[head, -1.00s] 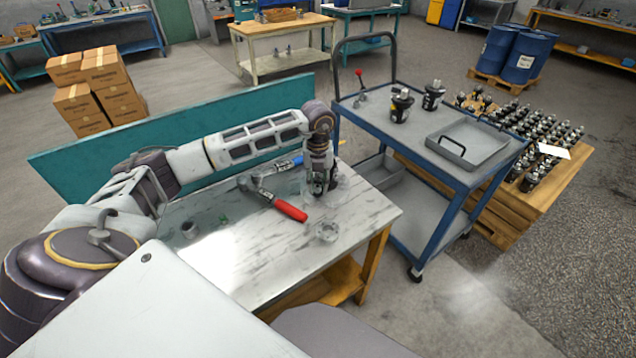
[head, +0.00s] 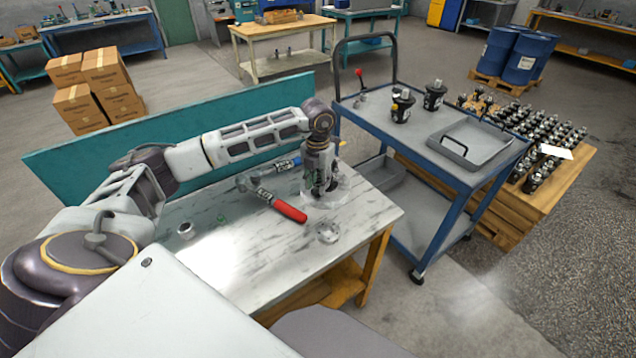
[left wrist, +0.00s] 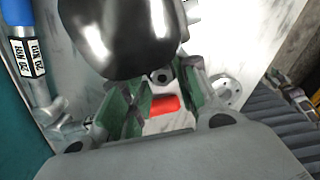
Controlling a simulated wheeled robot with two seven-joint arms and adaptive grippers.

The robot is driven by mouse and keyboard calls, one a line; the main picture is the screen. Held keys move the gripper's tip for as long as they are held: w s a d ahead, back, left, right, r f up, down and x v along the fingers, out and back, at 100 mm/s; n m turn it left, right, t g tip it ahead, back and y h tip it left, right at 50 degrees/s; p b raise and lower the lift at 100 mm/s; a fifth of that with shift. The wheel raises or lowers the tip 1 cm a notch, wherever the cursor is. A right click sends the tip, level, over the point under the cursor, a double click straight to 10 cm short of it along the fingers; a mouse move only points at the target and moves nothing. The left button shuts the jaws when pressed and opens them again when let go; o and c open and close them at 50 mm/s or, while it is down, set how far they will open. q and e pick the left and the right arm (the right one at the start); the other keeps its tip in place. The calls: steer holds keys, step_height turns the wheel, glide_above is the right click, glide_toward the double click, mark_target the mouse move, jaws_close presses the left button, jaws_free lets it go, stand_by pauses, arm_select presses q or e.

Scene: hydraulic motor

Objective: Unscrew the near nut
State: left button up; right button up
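My left gripper (head: 322,192) points down over the far right part of the marble-topped table (head: 235,275). A pale round part (head: 343,188) shows beside and behind its fingers. In the left wrist view the green-padded fingers (left wrist: 162,88) stand apart. A small dark round piece with a hole (left wrist: 160,76) shows between or just beyond the tips; I cannot tell whether it is the near nut or whether the fingers touch it. A large glossy dark body (left wrist: 120,38) hides much of the upper part of that view. My right gripper is out of view.
A silver ring (head: 328,232) lies nearer the front edge. A teal panel (head: 100,137) stands behind the table; a blue cart (head: 455,175) stands to the right.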

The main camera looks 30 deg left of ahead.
arm_select(q)
steer(key=shift+s+m+b, duration=0.15)
steer(key=shift+m+b, duration=0.35)
steer(key=shift+m, duration=1.6)
steer(key=shift+o, duration=0.2)
steer(key=shift+d+r, duration=0.3)
jaws_close()
steer(key=shift+w+d, duration=0.1)
steer(key=shift+w, duration=0.1)
steer(key=shift+n+p, duration=0.35)
steer(key=shift+n, duration=0.75)
steer(key=shift+c, duration=0.2)
jaws_free()
steer(key=shift+d, duration=0.1)
steer(key=shift+s+a+f, duration=0.1)
steer(key=shift+a+f, duration=0.25)
steer(key=shift+a, duration=0.2)
